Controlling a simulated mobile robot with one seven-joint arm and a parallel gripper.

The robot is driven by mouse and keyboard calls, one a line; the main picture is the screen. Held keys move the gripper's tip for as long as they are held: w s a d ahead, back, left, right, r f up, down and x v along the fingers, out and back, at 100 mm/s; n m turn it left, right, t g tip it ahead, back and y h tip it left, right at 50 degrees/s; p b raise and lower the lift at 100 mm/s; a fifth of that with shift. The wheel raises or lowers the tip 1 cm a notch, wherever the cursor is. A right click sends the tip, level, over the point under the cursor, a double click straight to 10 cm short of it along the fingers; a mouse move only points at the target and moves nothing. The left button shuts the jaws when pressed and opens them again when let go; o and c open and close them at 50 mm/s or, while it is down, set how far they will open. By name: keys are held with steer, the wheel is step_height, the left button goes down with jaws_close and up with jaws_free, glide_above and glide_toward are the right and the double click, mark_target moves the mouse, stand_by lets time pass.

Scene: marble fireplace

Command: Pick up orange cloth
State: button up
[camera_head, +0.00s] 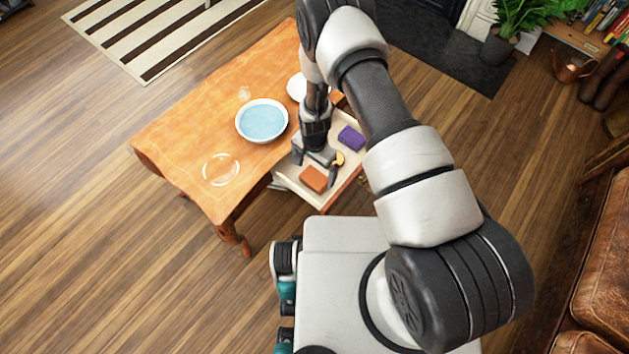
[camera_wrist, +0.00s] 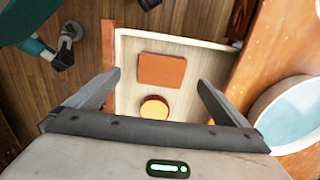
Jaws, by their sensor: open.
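The orange cloth (camera_head: 313,179) is a folded flat block lying in an open drawer (camera_head: 354,126) of the wooden table. In the wrist view the orange cloth (camera_wrist: 162,70) lies ahead of the fingers, near the drawer's far end in that picture. My gripper (camera_head: 315,171) is over the drawer, open, with nothing between its fingers. In the wrist view my gripper (camera_wrist: 157,80) has its fingers spread wide on either side of the drawer area. A round yellow-topped thing (camera_wrist: 154,108) lies beside the cloth, closer to the gripper's palm.
A purple block (camera_head: 351,138) lies in the same drawer. On the table (camera_head: 185,140) are a bowl of blue liquid (camera_head: 262,121), a clear glass plate (camera_head: 221,169) and a white dish (camera_head: 297,87), partly hidden by my arm. The drawer's raised walls surround the cloth.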

mark_target(314, 178)
steer(key=f, duration=0.2)
steer(key=f+b, duration=0.1)
steer(key=f, duration=0.4)
steer(key=shift+w+f, duration=0.25)
steer(key=shift+f, duration=0.1)
steer(key=c, duration=1.1)
steer(key=shift+r, duration=0.1)
